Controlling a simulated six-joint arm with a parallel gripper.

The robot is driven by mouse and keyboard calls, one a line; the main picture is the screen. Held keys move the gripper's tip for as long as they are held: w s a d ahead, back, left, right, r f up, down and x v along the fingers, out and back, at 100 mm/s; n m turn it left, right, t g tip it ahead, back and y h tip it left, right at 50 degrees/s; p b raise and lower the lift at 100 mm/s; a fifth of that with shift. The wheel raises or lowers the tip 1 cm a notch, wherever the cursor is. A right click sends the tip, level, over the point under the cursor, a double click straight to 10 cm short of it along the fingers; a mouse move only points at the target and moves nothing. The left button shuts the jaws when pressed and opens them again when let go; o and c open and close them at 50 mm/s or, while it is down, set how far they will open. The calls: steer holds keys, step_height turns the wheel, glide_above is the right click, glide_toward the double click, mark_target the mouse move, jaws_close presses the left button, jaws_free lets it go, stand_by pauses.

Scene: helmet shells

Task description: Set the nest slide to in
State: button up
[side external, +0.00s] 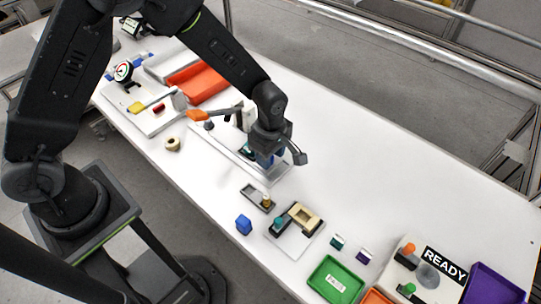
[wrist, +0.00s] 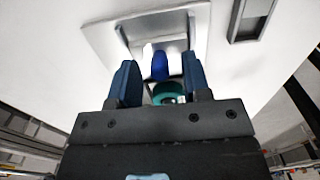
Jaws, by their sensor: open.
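My gripper (side external: 266,158) is low over the right end of a long white fixture plate (side external: 274,173). In the wrist view its two blue fingers (wrist: 160,78) stand apart. A teal round part (wrist: 168,92) shows between them, and a blue upright piece (wrist: 160,65) shows just beyond. They sit at a pale recessed frame (wrist: 196,35). I cannot tell whether the fingers touch either part. The arm and gripper hide much of this end in the side view, so the nest slide and its position cannot be made out clearly. An orange-handled clamp (side external: 197,115) is at the fixture's far end.
A green tray (side external: 335,280) and a READY panel (side external: 440,268) are at right. The table behind the gripper is clear.

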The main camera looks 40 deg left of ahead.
steer(key=shift+f, duration=0.5)
jaws_close()
